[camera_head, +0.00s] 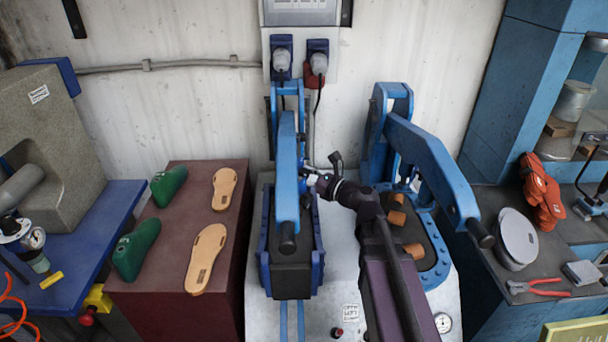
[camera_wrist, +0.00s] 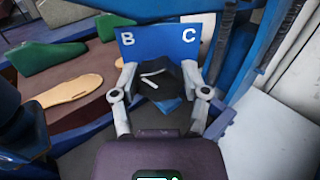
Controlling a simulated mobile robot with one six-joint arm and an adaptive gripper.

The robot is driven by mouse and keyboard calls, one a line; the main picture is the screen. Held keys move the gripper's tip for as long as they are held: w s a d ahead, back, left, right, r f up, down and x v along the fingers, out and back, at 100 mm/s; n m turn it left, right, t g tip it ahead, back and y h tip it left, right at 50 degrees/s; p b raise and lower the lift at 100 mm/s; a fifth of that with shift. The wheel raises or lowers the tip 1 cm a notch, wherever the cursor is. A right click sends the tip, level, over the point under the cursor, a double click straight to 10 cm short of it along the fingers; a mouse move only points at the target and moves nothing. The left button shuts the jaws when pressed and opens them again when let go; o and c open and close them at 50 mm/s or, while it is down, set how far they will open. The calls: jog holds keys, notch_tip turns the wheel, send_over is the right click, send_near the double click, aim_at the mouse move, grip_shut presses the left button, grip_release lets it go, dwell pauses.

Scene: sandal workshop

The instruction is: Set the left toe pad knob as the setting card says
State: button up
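A dark knob (camera_wrist: 163,75) with white marks on its face stands in front of a blue plate (camera_wrist: 158,38) lettered B at the left and C at the right, in the wrist view. In the head view my gripper (camera_head: 314,180) is at the left press arm (camera_head: 287,160), and the knob is hard to make out.
A right press arm (camera_head: 430,165) stands beside my arm, above a dark pad with several brown pieces (camera_head: 397,218). A red-brown stand (camera_head: 165,285) at the left holds green lasts (camera_head: 136,248) and tan soles (camera_head: 207,258). A gauge (camera_head: 442,323) is at the lower right.

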jog(key=c, duration=0.4)
jog(key=shift+c, duration=0.2)
jog(key=shift+n, duration=0.5)
jog(key=n, duration=1)
jog(key=shift+n, duration=0.4)
jog(key=shift+s, duration=0.1)
jog(key=o, duration=1.2)
jog(key=shift+c, duration=0.2)
